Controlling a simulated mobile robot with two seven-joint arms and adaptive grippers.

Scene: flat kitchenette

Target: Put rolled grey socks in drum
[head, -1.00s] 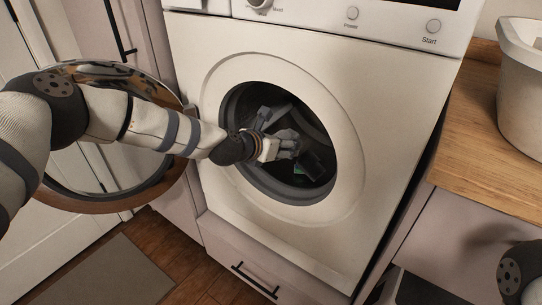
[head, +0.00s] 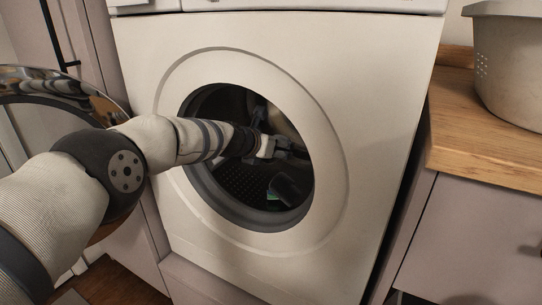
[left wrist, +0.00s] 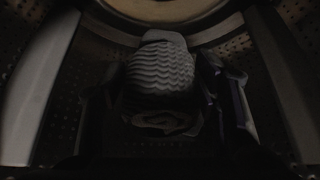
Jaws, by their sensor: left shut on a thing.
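The washing machine's drum (head: 232,180) is open at the front, with my left arm reaching through the round opening. My left gripper (head: 290,148) is inside the drum, above its floor. In the left wrist view my left gripper is shut on the rolled grey socks (left wrist: 158,80), a ribbed bundle with a spiral end, held between the fingers. The perforated drum wall surrounds them. In the head view the socks are hard to make out behind the gripper. A dark item with a green patch (head: 284,190) lies low in the drum. My right gripper is not in view.
The round door (head: 60,92) stands open at the left, beside my arm. A light perforated basket (head: 510,70) stands on the wooden counter (head: 480,135) at the right.

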